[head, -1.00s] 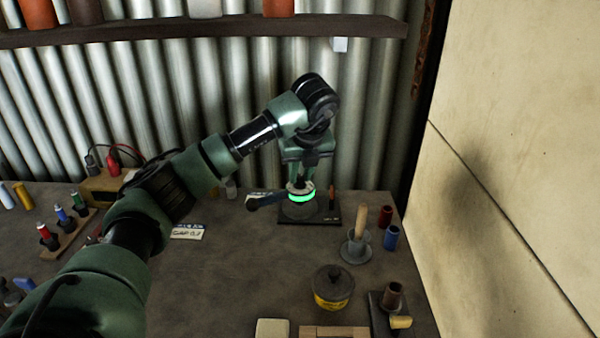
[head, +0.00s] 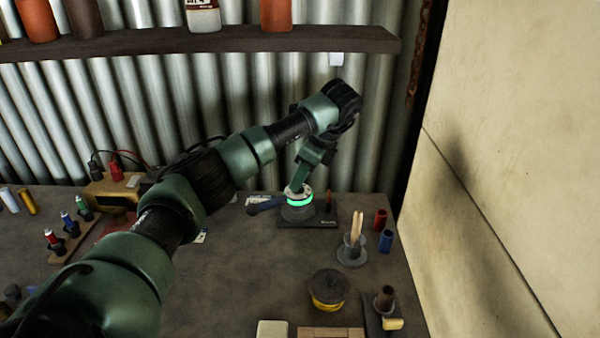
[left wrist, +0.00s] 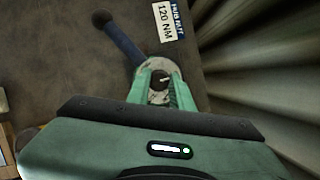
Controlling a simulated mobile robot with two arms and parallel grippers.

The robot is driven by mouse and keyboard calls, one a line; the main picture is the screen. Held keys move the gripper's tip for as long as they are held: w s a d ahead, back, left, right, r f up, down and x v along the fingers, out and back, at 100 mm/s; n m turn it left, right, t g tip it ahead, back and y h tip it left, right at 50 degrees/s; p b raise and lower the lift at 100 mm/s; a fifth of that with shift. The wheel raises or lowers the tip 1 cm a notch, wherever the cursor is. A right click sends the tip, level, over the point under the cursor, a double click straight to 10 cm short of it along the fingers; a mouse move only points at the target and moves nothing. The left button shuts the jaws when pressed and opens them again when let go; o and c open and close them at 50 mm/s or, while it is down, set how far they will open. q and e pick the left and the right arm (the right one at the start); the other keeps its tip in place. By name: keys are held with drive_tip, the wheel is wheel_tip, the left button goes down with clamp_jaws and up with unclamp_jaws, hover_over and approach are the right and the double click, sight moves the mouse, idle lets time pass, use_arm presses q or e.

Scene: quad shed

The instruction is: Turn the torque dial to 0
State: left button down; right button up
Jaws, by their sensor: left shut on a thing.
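The torque dial (head: 299,190) is a round pale disc on top of a dark round body with a glowing green ring, on a dark base plate (head: 319,221) at the back of the bench. A blue-handled lever (head: 264,206) sticks out to its left. My left gripper (head: 298,187) comes down onto the dial from above, tilted, and is shut on it. In the left wrist view the dial's pale face (left wrist: 150,71) and dark centre knob (left wrist: 159,80) lie between the green fingers. The dial's markings are too small to read. My right gripper is not in view.
A card reading 120 NM (left wrist: 169,21) lies beside the lever. A grey holder with wooden sticks (head: 352,250), red and blue cylinders (head: 386,241), and a yellow-banded pot (head: 329,289) stand to the right and front. A shelf (head: 200,43) runs above.

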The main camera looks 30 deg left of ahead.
use_arm(q)
drive_tip(key=shift+r+n, duration=0.1)
drive_tip(key=shift+n, duration=0.4)
drive_tip(key=shift+p, duration=0.3)
drive_tip(key=c, duration=1.3)
unclamp_jaws()
drive_tip(key=shift+w, duration=0.1)
drive_tip(key=shift+o, duration=0.2)
drive_tip(key=shift+d+r, duration=0.15)
drive_tip(key=shift+r, duration=0.15)
drive_tip(key=v, duration=0.2)
drive_tip(key=shift+w+d+r+p, duration=0.25)
drive_tip(key=shift+p, duration=0.05)
drive_tip(key=w+d+b, duration=0.2)
drive_tip(key=w+d, duration=0.1)
drive_tip(key=d, duration=0.8)
drive_tip(key=shift+f, duration=0.15)
drive_tip(key=shift+w, duration=0.1)
